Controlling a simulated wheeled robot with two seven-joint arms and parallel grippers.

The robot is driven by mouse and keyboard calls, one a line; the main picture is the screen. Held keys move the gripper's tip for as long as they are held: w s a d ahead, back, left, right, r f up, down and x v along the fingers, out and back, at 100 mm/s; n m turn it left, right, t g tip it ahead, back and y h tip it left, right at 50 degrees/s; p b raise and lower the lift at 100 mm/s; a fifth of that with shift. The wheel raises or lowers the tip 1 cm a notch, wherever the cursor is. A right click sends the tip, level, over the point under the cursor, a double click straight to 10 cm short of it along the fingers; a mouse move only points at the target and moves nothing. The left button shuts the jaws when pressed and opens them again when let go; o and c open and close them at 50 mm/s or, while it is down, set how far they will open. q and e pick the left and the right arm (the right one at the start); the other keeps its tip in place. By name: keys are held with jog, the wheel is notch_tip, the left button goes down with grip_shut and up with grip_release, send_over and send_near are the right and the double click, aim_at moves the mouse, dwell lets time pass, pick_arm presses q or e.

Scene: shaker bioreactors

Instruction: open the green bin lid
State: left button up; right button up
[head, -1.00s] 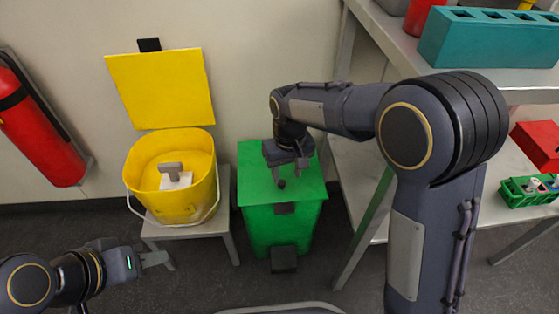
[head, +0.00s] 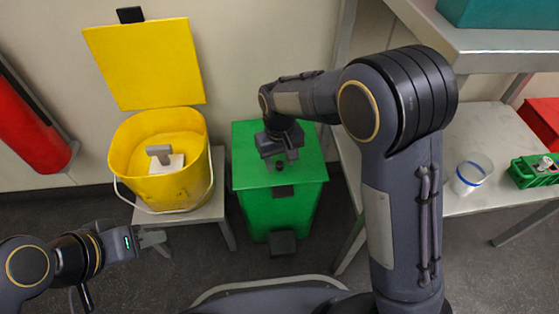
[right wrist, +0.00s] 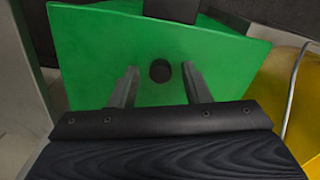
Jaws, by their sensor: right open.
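The green bin (head: 275,215) stands on the floor with its flat green lid (head: 305,168) down. A small dark round knob (head: 280,168) sits on the lid. My right gripper (head: 281,161) is over the lid at the knob, open. In the right wrist view the knob (right wrist: 160,71) shows between the two spread fingers (right wrist: 160,80), with no finger seen touching it. My left gripper (head: 152,241) is low at the left, in front of the stool and away from the bin; its jaw opening is unclear.
A yellow bucket (head: 135,190) with its yellow lid (head: 150,65) raised stands on a grey stool (head: 205,208) left of the bin. A red extinguisher (head: 30,125) hangs at far left. A shelf table (head: 480,128) stands close to the bin's right, holding a clear beaker (head: 470,175) and green rack (head: 532,172).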

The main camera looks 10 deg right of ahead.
aim_at(278, 157)
jog(key=shift+c, duration=0.3)
grip_shut()
jog(key=shift+r, duration=0.15)
jog(key=r+p, duration=0.1)
jog(key=p, duration=0.2)
jog(key=w+r+g+p, duration=0.1)
jog(key=r+p, duration=0.1)
jog(key=p, duration=0.1)
jog(key=r+g+p, duration=0.1)
jog(key=r+p, duration=0.1)
jog(key=p, duration=0.1)
jog(key=shift+w+p, duration=0.2)
jog(key=shift+p, duration=0.15)
jog(key=w+r+g+p, duration=0.5)
jog(key=p, duration=0.5)
jog(key=shift+r, duration=0.25)
